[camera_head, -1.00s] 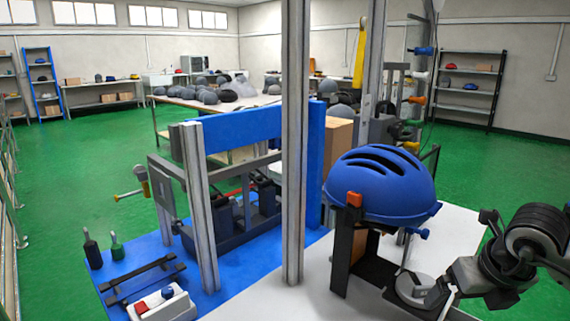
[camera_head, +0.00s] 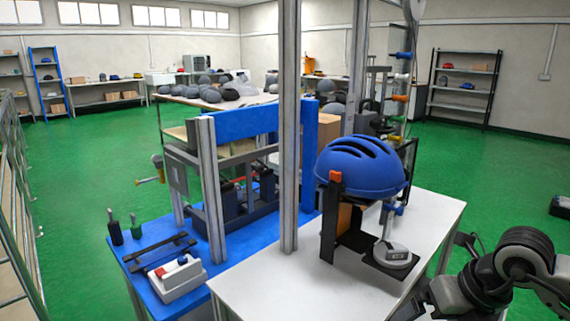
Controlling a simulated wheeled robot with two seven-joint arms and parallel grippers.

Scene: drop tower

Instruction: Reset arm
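A blue helmet (camera_head: 360,168) with dark vent slots sits on a black stand (camera_head: 330,215) with an orange clip (camera_head: 336,177). The stand is on the white table (camera_head: 290,285), beside a round grey base (camera_head: 393,255). My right arm comes in at the lower right, in front of the table's right side and apart from the helmet. Its grey end runs down to the bottom edge, and I cannot make out whether its fingers are open or shut. My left arm and gripper are not in view.
A metal post (camera_head: 289,130) rises at the table's left part. A blue bench (camera_head: 140,270) with a frame, a button box (camera_head: 176,279) and small tools adjoins it. Shelving (camera_head: 463,85) stands behind.

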